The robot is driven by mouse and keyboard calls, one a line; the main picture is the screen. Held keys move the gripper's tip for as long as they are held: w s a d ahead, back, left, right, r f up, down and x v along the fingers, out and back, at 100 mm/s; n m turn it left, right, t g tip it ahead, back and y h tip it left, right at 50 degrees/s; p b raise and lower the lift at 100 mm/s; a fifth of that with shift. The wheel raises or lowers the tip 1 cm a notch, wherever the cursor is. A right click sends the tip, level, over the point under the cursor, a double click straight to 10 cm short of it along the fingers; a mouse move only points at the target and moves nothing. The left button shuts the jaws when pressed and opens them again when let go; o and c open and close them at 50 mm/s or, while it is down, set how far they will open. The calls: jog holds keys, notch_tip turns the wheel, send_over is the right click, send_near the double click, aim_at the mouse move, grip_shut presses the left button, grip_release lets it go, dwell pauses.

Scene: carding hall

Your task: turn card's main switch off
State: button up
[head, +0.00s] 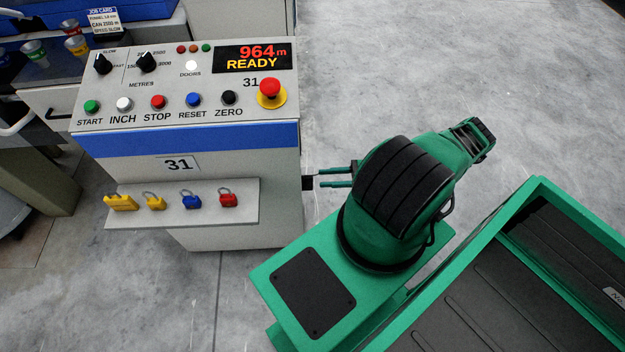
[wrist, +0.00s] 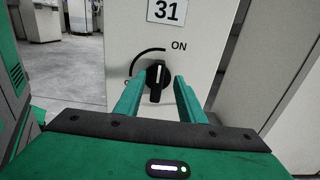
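The main switch, a black rotary knob (wrist: 157,80), is on a pale panel below a plate reading 31 (wrist: 167,10) in the wrist view. Its white pointer line stands about upright. A black arc curves over its upper left, with the word ON at the upper right; the arc's lower end is partly hidden by a finger. My gripper (wrist: 158,84) is open, one green finger on each side of the knob, with gaps showing. In the head view my gripper (head: 321,179) is at the right side of the card's console (head: 230,220), where the switch shows only as a dark edge.
The console's top has several buttons, a red emergency stop (head: 269,89) and a display (head: 252,58) reading 964 m READY. Several padlocks sit on a front shelf (head: 245,212), including a red one (head: 228,199). Grey floor (head: 420,60) is clear to the console's right.

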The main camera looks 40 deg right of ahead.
aim_at(307, 183)
jog(key=shift+x, duration=2.6)
jog(key=shift+c, duration=0.6)
